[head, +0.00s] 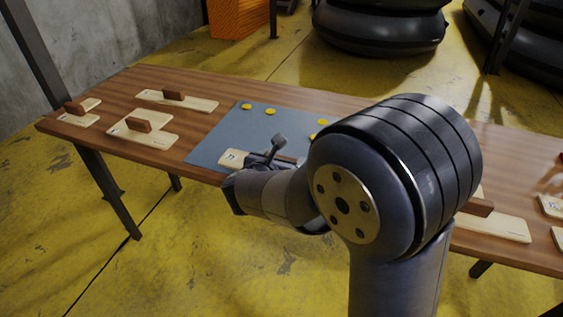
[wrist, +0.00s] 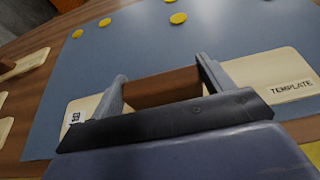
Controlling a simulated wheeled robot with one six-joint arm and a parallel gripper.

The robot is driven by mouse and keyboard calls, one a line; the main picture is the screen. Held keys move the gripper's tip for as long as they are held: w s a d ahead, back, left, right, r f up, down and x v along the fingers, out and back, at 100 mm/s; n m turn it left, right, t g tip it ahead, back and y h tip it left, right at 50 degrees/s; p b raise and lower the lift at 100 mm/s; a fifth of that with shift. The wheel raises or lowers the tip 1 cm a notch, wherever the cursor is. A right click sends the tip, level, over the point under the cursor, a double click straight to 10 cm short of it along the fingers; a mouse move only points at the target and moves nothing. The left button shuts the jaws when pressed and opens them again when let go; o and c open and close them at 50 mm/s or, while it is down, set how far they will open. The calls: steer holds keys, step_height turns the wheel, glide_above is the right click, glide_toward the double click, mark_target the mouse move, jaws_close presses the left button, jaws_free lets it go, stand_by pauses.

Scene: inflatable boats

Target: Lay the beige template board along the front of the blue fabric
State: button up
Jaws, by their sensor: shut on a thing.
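The beige template board (wrist: 268,70) has a brown handle block (wrist: 162,87) on top and a "TEMPLATE" label at its right end. It lies over the front part of the blue fabric (wrist: 220,30); whether it touches the cloth I cannot tell. My gripper (wrist: 164,88) is shut on the handle, one finger at each end of it. In the head view the board's left end (head: 232,158) shows near the front edge of the blue fabric (head: 215,135). My arm hides the rest of the board and the right part of the fabric there.
Several yellow discs (head: 270,112) lie on the fabric. Other beige boards with brown handles lie on the wooden table (head: 215,84), at the left (head: 143,130) and the right (head: 495,224). Table legs and black inflatables (head: 378,28) stand around.

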steer(key=shift+f, duration=0.2)
steer(key=o, duration=0.6)
steer(key=shift+f, duration=0.1)
steer(key=o, duration=0.5)
steer(key=shift+r, duration=0.3)
steer(key=p+v, duration=0.2)
steer(key=v, duration=1)
steer(key=shift+f, duration=0.15)
